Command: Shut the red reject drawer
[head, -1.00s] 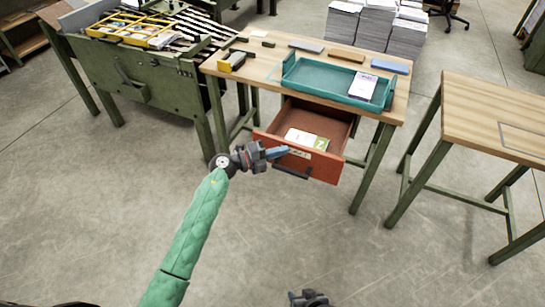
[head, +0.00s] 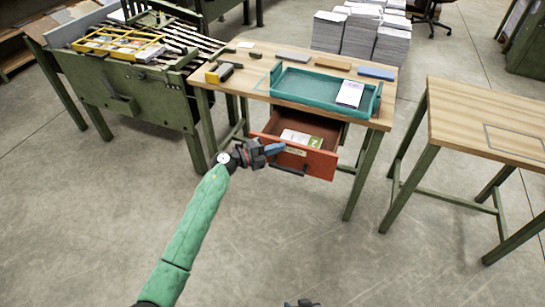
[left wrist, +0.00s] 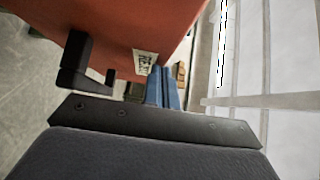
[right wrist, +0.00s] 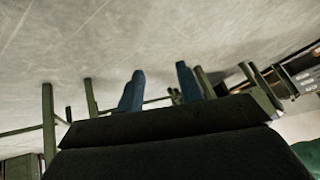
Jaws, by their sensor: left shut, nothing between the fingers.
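The red drawer (head: 310,163) under the wooden table stands partly open, with papers (head: 300,138) inside. Its front has a dark handle (head: 288,170) and a small label. My left gripper (head: 274,149) is shut and empty, with its blue fingertips at the upper left part of the drawer front. In the left wrist view the shut fingers (left wrist: 163,88) are close beside the label (left wrist: 143,62) on the red front (left wrist: 110,28); I cannot tell for sure whether they touch. My right gripper (right wrist: 160,88) is open and empty, with floor beyond its fingers.
The wooden table (head: 250,70) carries a teal tray (head: 310,103) with papers, a yellow-black tool and several small blocks. A green machine (head: 150,105) stands at left and another table (head: 480,115) at right. The floor in front is clear.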

